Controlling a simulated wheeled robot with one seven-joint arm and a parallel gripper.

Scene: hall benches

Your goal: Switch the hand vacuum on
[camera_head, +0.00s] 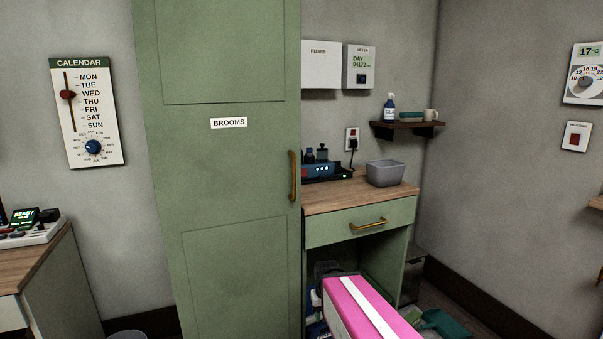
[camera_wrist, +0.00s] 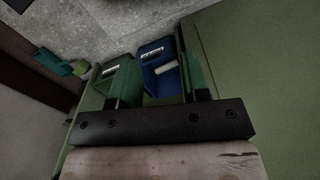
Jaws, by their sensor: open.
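I cannot make out a hand vacuum for certain in either view. My gripper (camera_wrist: 160,78) shows in the wrist view, with its two green fingers apart and nothing visible between them. Beyond the fingers are a blue box-like thing (camera_wrist: 158,55) with a pale label and a green one (camera_wrist: 113,70) beside it. I cannot tell what they are. In the head view, the open space under the counter (camera_head: 345,197) is partly hidden by my arm, and the gripper's fingers cannot be made out there.
A tall shut green cupboard marked BROOMS (camera_head: 228,190) stands left of the counter. On the counter are a blue device (camera_head: 326,173) and a grey bin (camera_head: 385,173). A shut drawer (camera_head: 357,229) is below. A teal thing (camera_head: 445,324) lies low at right.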

